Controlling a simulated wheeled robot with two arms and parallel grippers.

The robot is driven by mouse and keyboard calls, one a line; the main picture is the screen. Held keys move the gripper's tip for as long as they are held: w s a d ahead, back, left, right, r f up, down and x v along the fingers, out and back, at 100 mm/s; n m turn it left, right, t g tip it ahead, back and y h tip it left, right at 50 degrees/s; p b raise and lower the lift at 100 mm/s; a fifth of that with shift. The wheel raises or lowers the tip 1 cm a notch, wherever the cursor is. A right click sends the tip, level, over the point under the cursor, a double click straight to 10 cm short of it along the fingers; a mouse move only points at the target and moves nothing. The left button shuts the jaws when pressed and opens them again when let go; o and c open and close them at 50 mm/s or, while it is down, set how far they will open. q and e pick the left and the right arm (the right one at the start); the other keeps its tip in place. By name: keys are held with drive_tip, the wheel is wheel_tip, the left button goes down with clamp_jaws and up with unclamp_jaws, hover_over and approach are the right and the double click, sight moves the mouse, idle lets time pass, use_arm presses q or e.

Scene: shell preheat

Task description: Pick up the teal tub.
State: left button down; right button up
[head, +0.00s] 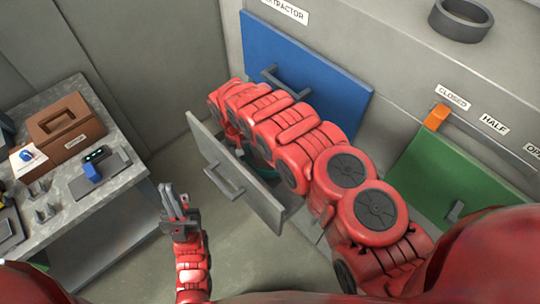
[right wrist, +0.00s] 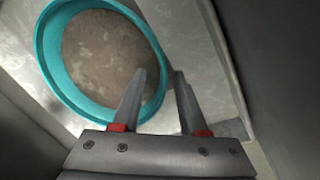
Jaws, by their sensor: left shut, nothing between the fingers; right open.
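The teal tub (right wrist: 45,62) shows in the right wrist view as a round teal rim around a brown, mottled inside. It sits in an open grey drawer (head: 236,175). My right gripper (right wrist: 160,75) is open above the tub's right rim, one finger over the inside and the other just outside. I cannot tell how far above the rim the fingertips are. My left gripper (head: 172,190) is shut and empty, left of the drawer front.
A blue panel with a handle (head: 300,70) stands behind my right arm. A green panel (head: 440,180) and an orange slider (head: 436,117) by position labels are at right. A bench (head: 105,195) at left holds a brown box (head: 65,130). A dark ring (head: 461,18) lies on top. Drawer walls flank my right gripper.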

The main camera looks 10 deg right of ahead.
drive_tip(key=shift+d+f, duration=0.15)
drive_tip(key=shift+f, duration=0.4)
clamp_jaws()
idle(1.0)
